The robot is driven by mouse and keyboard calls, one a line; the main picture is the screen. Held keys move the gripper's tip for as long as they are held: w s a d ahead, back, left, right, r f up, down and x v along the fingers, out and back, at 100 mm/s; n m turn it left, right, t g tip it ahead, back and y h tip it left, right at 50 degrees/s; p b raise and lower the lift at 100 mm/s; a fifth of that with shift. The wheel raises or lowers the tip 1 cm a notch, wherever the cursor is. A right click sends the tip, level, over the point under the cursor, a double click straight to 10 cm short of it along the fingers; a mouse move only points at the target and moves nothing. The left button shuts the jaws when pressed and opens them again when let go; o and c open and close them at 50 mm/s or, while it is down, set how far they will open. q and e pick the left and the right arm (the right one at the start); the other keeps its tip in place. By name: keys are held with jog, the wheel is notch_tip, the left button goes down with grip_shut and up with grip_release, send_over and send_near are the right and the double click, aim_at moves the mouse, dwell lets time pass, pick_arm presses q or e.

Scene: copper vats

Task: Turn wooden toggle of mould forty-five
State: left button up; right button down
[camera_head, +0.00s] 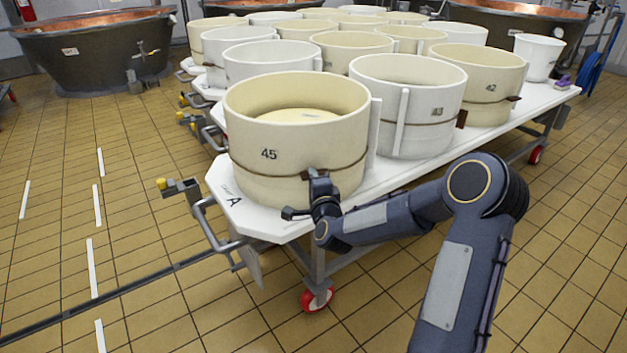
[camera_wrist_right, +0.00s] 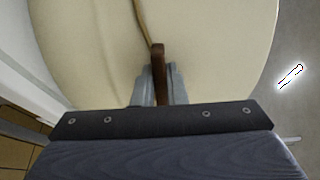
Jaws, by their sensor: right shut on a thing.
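Mould forty-five (camera_head: 258,172) is the large cream round mould at the front corner of the table, marked 45, with a brown band around its lower wall. Its curved wall fills the upper part of the right wrist view (camera_wrist_right: 90,50). The brown wooden toggle (camera_wrist_right: 159,66) stands upright in that view against the wall, where the band meets it. My right gripper (camera_head: 316,176) is at the front of the mould, its fingers (camera_wrist_right: 159,84) on either side of the toggle and shut on it. In the head view the gripper mostly hides the toggle. My left gripper is not in view.
The white table (camera_head: 228,197) has a metal rail (camera_head: 212,236) and red-wheeled legs. Mould 43 (camera_head: 405,122) and mould 42 (camera_head: 485,88) stand behind to the right, with several more beyond. Copper vats (camera_head: 95,50) are at the back.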

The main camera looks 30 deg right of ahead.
jog(key=shift+f, duration=0.1)
jog(key=c, duration=1.5)
grip_release()
jog(key=shift+o, duration=0.2)
jog(key=v, duration=0.8)
jog(key=shift+p, duration=0.4)
jog(key=shift+w, duration=0.1)
